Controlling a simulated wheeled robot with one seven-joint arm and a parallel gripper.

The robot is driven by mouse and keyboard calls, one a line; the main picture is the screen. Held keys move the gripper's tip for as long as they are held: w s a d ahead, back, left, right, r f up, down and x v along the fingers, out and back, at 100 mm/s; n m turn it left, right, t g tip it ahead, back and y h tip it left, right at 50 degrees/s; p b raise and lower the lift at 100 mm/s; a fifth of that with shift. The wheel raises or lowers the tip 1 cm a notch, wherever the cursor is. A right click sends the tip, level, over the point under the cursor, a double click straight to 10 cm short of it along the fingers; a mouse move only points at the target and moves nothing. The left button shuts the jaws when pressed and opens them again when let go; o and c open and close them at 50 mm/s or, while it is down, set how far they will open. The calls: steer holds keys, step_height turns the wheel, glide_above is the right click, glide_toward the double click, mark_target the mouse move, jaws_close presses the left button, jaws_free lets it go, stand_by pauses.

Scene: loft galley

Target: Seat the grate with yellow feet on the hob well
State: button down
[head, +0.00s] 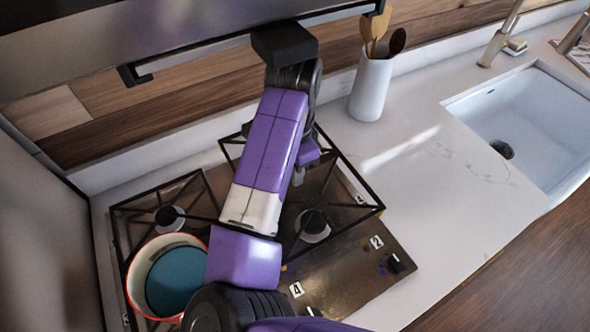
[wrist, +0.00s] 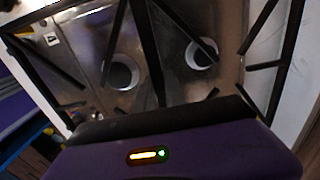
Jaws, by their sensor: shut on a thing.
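The black grate (head: 350,167) is held over the right part of the hob, with a yellow foot showing at its right corner. Its bars also show in the wrist view (wrist: 147,50), with a bit of yellow at upper left. My gripper (wrist: 160,112) is shut on the grate; in the head view my arm hides the grip. The hob well (head: 343,215) is a bare brownish steel surface with burners under the grate. The grate's right corner reaches out near the hob's right edge. Whether any foot touches the steel cannot be told.
A second black grate (head: 190,190) is on the hob's left, with a red-rimmed pot (head: 174,278) on it. Knobs (head: 395,263) line the hob's front. A utensil crock (head: 371,88) stands behind; the counter (head: 440,205) right of the hob is clear up to the sink (head: 535,120).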

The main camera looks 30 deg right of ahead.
steer(key=b, duration=0.4)
glide_above(294, 197)
steer(key=shift+f, duration=2.85)
steer(key=shift+f, duration=0.6)
stand_by(0.3)
steer(key=c, duration=1.3)
jaws_free()
steer(key=shift+r+p, duration=2.9)
steer(key=shift+r, duration=0.55)
